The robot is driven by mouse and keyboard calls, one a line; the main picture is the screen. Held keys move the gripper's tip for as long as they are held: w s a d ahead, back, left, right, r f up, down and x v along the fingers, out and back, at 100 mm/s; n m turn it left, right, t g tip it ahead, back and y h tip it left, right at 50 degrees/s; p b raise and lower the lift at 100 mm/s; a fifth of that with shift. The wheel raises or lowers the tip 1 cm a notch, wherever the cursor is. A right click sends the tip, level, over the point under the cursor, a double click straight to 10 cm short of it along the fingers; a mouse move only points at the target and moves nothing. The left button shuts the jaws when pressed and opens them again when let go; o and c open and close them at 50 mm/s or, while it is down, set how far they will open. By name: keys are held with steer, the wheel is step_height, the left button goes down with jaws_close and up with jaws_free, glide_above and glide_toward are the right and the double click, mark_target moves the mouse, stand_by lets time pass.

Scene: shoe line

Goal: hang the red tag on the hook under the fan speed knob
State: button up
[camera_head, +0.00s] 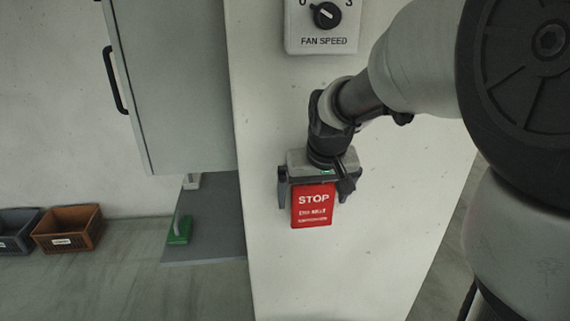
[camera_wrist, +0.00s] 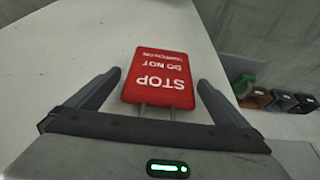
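The red tag (camera_head: 313,208), lettered STOP, is upright against the pale column below the fan speed knob (camera_head: 327,15). In the wrist view the tag (camera_wrist: 160,78) lies between my gripper's two fingers, with a narrow gap on each side. Two thin grey strips run from the tag's top edge toward my palm. My gripper (camera_head: 314,198) is open around the tag and points down the column; its fingers also show in the wrist view (camera_wrist: 158,80). The hook is not visible; my gripper and wrist cover the column just above the tag.
A grey cabinet door (camera_head: 180,85) with a black handle (camera_head: 115,68) stands left of the column. Orange (camera_head: 68,229) and grey (camera_head: 17,231) crates and a green object (camera_head: 180,230) sit low at the left. The column (camera_head: 340,270) is clear below the tag.

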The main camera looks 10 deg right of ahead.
steer(key=shift+r, duration=0.1)
steer(key=v, duration=1.7)
steer(key=s+f+t, duration=0.1)
steer(key=s+f, duration=0.8)
steer(key=s, duration=0.5)
steer(key=shift+f, duration=0.4)
steer(key=shift+s, duration=0.15)
